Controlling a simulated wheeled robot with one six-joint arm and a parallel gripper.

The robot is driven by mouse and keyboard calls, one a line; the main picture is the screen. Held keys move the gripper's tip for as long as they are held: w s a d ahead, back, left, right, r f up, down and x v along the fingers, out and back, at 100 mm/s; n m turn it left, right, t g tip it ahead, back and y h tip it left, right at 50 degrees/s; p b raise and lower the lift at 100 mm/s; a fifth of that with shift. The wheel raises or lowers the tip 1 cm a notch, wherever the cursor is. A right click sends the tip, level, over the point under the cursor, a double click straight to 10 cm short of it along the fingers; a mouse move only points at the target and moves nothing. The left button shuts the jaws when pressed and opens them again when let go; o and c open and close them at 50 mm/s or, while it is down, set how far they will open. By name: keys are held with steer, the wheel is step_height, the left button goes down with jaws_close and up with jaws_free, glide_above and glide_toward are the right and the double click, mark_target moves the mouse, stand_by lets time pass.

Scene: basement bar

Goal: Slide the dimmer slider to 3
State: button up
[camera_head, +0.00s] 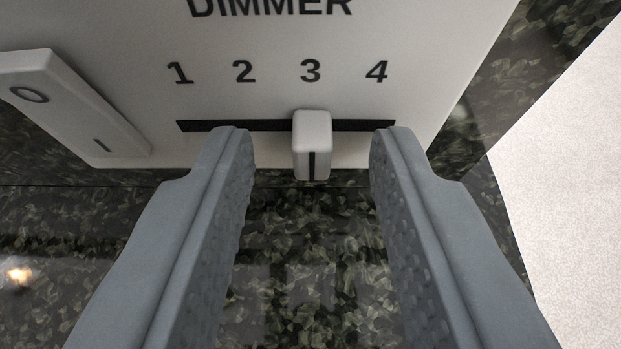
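The dimmer slider (313,140) is a small white knob with a dark line on its front face. It sits in a dark horizontal slot, below the printed number 3 (310,70). The slot is in a white panel (430,40) marked DIMMER, with the numbers 1, 2, 3 and 4 in a row above it. My gripper (311,142) is open, with one grey finger on each side of the slider. There is a visible gap between each finger and the knob. The fingertips cover small parts of the slot's lower edge.
A white rocker switch (70,100) with a circle and a line mark is at the left of the panel. Dark mottled stone (310,270) lies around and below the panel. A pale speckled surface (570,150) is at the right.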

steer(key=shift+s+r, duration=0.1)
steer(key=v, duration=1.7)
stand_by(0.4)
steer(key=s+r+t, duration=0.2)
steer(key=s+r, duration=0.3)
steer(key=s, duration=0.5)
steer(key=s+r+t, duration=0.1)
steer(key=s+r, duration=0.3)
steer(key=s, duration=0.7)
steer(key=shift+s+r+t, duration=0.15)
steer(key=shift+r+t, duration=0.2)
steer(key=shift+t, duration=0.05)
steer(key=shift+a, duration=0.2)
stand_by(0.6)
